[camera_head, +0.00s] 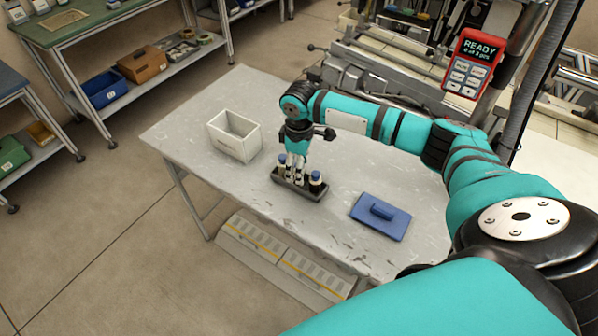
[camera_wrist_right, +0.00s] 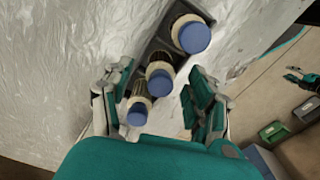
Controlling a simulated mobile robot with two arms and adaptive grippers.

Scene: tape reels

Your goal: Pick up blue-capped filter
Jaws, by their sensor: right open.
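Three blue-capped filters stand upright in a row in a narrow dark tray (camera_head: 312,195) on the table. In the head view a left filter (camera_head: 281,163) and a right filter (camera_head: 316,178) show; my gripper covers the middle. My right gripper (camera_head: 295,176) points down over the tray. In the right wrist view its open fingers (camera_wrist_right: 160,92) straddle the row, with the middle filter (camera_wrist_right: 160,83) between them. The nearest filter (camera_wrist_right: 137,115) is by the left finger, and the far filter (camera_wrist_right: 195,37) lies beyond the fingertips. A small teal part (camera_wrist_right: 300,78), perhaps my left gripper, shows far right.
A white open box (camera_head: 234,136) stands left of the tray on the grey table (camera_head: 190,130). A blue lid-like plate with a handle (camera_head: 381,216) lies to the right. A red device reading READY (camera_head: 468,63) is behind. The table's front left is clear.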

